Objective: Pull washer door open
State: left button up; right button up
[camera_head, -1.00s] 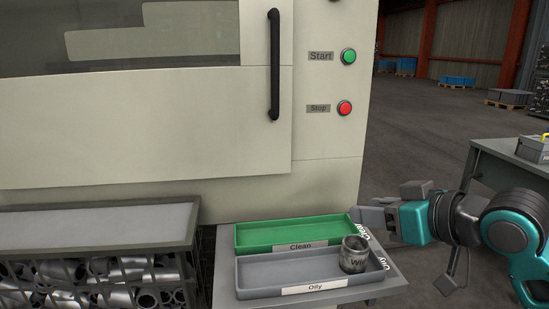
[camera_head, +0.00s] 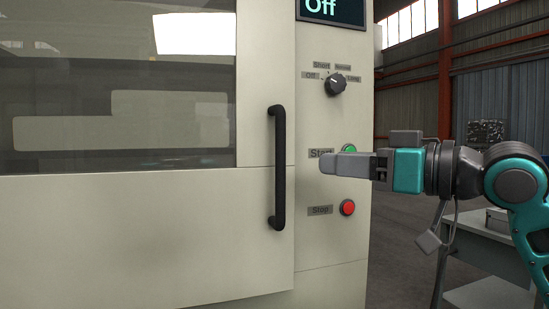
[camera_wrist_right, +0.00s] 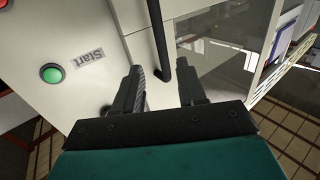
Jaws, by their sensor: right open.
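The washer door (camera_head: 140,225) is a cream panel with a dark window, and it looks shut. Its black vertical bar handle (camera_head: 279,165) is at the door's right edge. My right gripper (camera_head: 330,163) is to the right of the handle, in front of the Start label, pointing left. In the right wrist view my right gripper (camera_wrist_right: 163,85) is open and empty. The handle (camera_wrist_right: 158,45) shows there between and beyond the fingertips, apart from them as far as I can tell. My left gripper is out of view.
The control panel right of the door has a green Start button (camera_head: 349,150), partly hidden by my gripper, a red Stop button (camera_head: 347,208), a dial (camera_head: 335,84) and a display (camera_head: 333,10) reading Off. A grey table (camera_head: 485,245) stands at right behind my arm.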

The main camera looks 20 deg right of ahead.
jog(key=x, duration=1.1)
jog(key=shift+w+a, duration=0.2)
jog(key=shift+w, duration=0.05)
grip_shut()
